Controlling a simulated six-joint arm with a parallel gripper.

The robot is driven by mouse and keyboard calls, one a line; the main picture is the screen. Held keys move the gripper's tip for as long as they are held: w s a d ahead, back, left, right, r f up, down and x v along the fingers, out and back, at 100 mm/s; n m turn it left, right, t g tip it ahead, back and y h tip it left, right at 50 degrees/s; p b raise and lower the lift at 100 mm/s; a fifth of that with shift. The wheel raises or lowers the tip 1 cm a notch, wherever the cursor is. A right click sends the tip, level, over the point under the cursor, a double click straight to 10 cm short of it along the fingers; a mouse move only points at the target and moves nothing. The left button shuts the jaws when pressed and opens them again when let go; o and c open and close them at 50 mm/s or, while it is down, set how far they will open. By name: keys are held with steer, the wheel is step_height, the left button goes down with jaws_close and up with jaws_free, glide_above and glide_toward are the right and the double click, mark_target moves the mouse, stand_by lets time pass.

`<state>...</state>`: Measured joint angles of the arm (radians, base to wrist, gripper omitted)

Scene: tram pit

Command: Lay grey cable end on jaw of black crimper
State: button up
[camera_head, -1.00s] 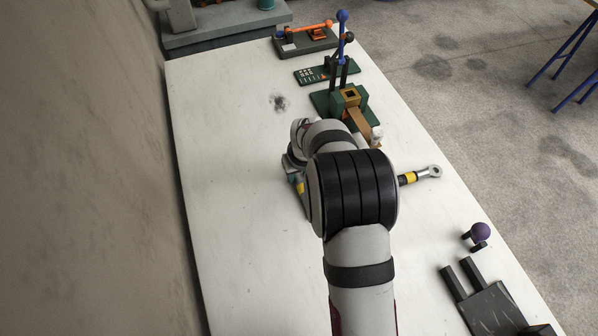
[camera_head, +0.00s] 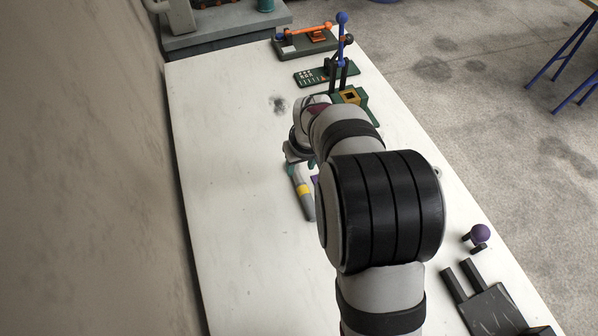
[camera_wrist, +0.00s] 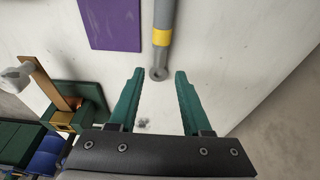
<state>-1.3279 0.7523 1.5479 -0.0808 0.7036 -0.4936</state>
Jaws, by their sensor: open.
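A grey cable end (camera_head: 307,204) with a yellow band lies on the white table, left of my arm. In the wrist view the grey cable end (camera_wrist: 163,14) points its ringed tip at the space between my fingertips. My gripper (camera_wrist: 160,72) is open, with green fingers either side of that tip and nothing clamped. In the head view my gripper (camera_head: 302,165) is partly hidden by my wrist. A dark block with two prongs (camera_head: 492,308), possibly the black crimper, is at the lower right, cut off by the frame. A purple ball on a black part (camera_head: 479,233) stands beside it.
A purple flat piece (camera_wrist: 111,24) lies beside the cable. A green fixture with a gold block (camera_head: 350,96), a blue-knobbed lever (camera_head: 342,45) and an orange-handled device (camera_head: 306,40) stand along the far right. The table's left side is clear, beside the wall.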

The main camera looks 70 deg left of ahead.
mark_target(303, 187)
steer(key=w+d+r+m, duration=0.5)
steer(key=w+d+r, duration=0.2)
steer(key=d, duration=0.4)
steer(key=w+d+r+m, duration=0.4)
steer(key=w+d+r, duration=0.2)
steer(key=d, duration=0.5)
steer(key=d+r+m+h, duration=0.15)
steer(key=d+m, duration=0.35)
steer(key=d, duration=0.7)
steer(key=s+d+m, duration=0.9)
steer(key=s+d, duration=0.2)
steer(key=d, duration=0.1)
steer(key=shift+d+f+m, duration=0.15)
steer(key=shift+m, duration=0.15)
steer(key=shift+o, duration=0.3)
steer(key=shift+y, duration=0.25)
